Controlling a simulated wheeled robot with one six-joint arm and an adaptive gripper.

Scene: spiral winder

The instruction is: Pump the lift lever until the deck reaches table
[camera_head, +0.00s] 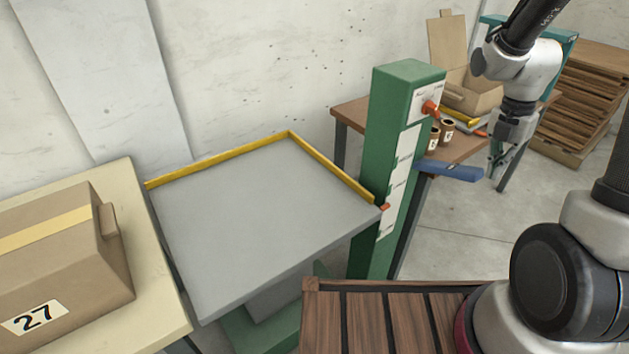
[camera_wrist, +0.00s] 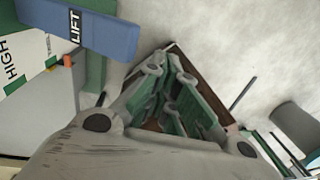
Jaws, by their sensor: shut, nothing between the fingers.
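The blue lift lever (camera_head: 450,171) sticks out to the right from the green post (camera_head: 388,170). In the wrist view the lever (camera_wrist: 85,30) reads LIFT. My gripper (camera_head: 492,172) is shut and empty, just beyond the lever's free end in the head view. In the wrist view its fingers (camera_wrist: 180,105) are right of and below the lever, apart from it. The grey deck (camera_head: 265,215) with yellow rims is left of the post, beside the cream table (camera_head: 150,240). Their surfaces look close in height; I cannot tell if they are level. An orange pointer (camera_head: 384,207) is by the post's scale.
A carton marked 27 (camera_head: 60,260) sits on the cream table. An orange knob (camera_head: 430,107) is high on the post. A brown bench (camera_head: 349,113) with jars and an open carton stands behind. A slatted wooden surface (camera_head: 385,315) is in front.

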